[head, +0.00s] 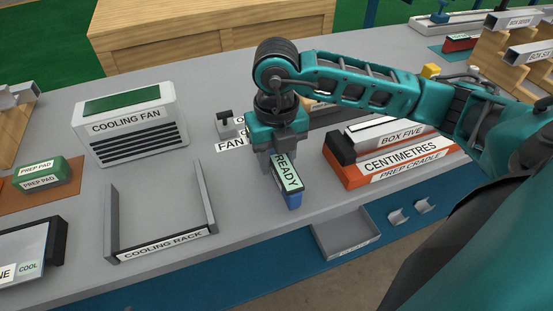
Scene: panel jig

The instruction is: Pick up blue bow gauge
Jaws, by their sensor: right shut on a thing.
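The blue bow gauge (294,200) appears to be the blue piece with a pale green READY label, near the middle of the grey bench. My right gripper (280,160) comes down over its far end from above and is shut on it. The fingers hide that end. I cannot tell whether the gauge touches the bench. My left gripper is not in view.
The cooling rack (160,247) with two uprights stands to the left, and the cooling fan (130,125) behind it. The orange prep cradle (390,168) holding box five (400,135) is to the right. A grey tray (345,235) sits at the bench's front edge.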

